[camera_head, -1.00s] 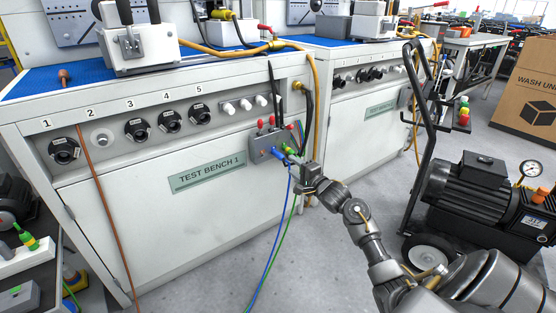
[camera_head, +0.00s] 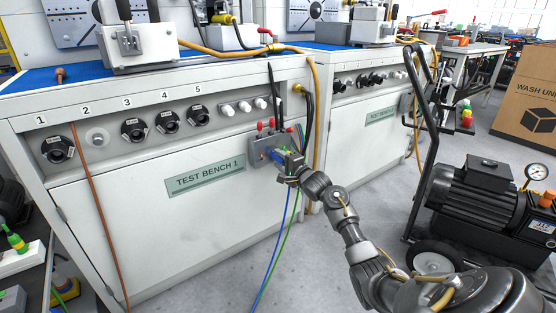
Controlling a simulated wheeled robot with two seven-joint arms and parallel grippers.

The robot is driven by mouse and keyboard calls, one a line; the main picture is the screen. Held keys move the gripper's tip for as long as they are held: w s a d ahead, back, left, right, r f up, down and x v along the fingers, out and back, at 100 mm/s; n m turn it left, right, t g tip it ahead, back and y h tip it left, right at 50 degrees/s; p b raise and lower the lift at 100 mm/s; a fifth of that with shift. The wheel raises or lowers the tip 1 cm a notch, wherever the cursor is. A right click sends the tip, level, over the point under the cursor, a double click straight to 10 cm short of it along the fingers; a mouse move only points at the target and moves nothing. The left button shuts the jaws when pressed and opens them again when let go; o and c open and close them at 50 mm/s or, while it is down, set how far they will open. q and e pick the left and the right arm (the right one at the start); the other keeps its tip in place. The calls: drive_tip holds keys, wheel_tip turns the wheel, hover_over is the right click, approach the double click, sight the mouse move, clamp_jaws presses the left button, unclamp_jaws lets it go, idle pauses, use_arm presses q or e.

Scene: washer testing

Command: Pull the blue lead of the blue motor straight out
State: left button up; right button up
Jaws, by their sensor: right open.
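The blue lead (camera_head: 283,220) hangs from a grey connection box (camera_head: 257,150) on the front of the bench marked Test Bench 1. Its blue plug (camera_head: 277,154) is at the box front, partly hidden by my right gripper. My right gripper (camera_head: 284,160) is open, with its fingers at the blue plug; whether they touch it is too small to tell. A green lead (camera_head: 271,268) hangs beside the blue one, and its plug is mostly hidden by the gripper. I cannot make out a blue motor. My left gripper is not in view.
Red-topped terminals (camera_head: 271,123) stand on the box. A yellow hose (camera_head: 315,110) and black cables hang just right of it. A black motor unit (camera_head: 473,198) on a wheeled cart stands at the right. The floor between cart and bench is clear.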

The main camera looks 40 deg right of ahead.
clamp_jaws()
drive_tip(key=shift+s+p, duration=0.35)
drive_tip(key=shift+p, duration=0.05)
idle(0.4)
drive_tip(key=shift+s+a+p, duration=0.1)
drive_tip(key=shift+s+p, duration=2.05)
drive_tip(key=shift+p, duration=0.55)
